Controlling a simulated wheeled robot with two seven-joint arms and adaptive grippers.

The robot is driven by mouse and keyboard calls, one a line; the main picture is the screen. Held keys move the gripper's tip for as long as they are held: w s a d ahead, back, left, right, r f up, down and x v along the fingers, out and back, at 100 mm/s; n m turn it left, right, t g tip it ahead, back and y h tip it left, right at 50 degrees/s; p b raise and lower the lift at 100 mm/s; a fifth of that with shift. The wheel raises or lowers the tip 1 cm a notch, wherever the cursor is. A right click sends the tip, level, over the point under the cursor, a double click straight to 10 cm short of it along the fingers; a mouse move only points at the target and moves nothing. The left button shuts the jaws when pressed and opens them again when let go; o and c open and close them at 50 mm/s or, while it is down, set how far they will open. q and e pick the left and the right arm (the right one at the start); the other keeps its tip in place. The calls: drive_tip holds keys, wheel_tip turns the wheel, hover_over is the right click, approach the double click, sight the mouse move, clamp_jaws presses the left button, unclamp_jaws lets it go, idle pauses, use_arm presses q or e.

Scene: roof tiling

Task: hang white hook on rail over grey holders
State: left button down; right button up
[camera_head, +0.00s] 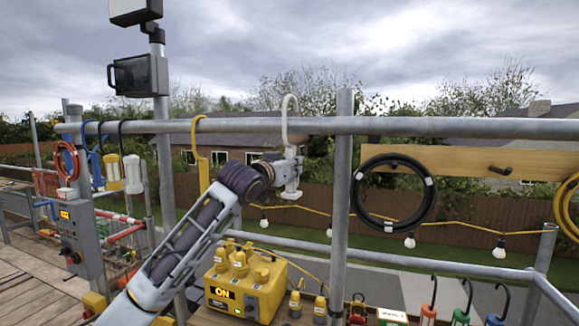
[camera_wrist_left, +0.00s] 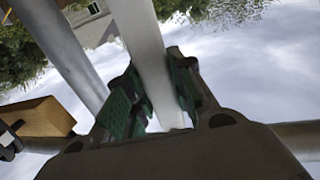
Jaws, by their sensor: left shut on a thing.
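The white hook (camera_head: 285,121) has a curved top that stands above the upper grey rail (camera_head: 440,127), and its stem crosses in front of the rail. I cannot tell whether the curve is around the rail or only in front of it. My left gripper (camera_head: 289,168) is just below the rail. In the left wrist view my left gripper (camera_wrist_left: 154,100) has its green-padded fingers on both sides of the white hook's shaft (camera_wrist_left: 145,50) and is shut on it. I cannot clearly pick out the grey holders. My right gripper is not in view.
A yellow hook (camera_head: 201,150) hangs on the rail to the left. A grey upright post (camera_head: 342,200) and a coiled black cable (camera_head: 357,200) on a wooden board (camera_head: 450,160) are to the right. A yellow box (camera_head: 245,290) stands below.

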use_arm(q)
drive_tip(key=shift+w+d, duration=0.1)
drive_tip(key=shift+w, duration=0.1)
drive_tip(key=shift+f+b, duration=1.15)
drive_tip(key=shift+f, duration=1.1)
drive_tip(key=c, duration=1.1)
unclamp_jaws()
drive_tip(key=shift+c, duration=0.2)
drive_tip(key=shift+s, duration=0.15)
drive_tip(key=v, duration=1.2)
drive_tip(key=shift+f, duration=0.2)
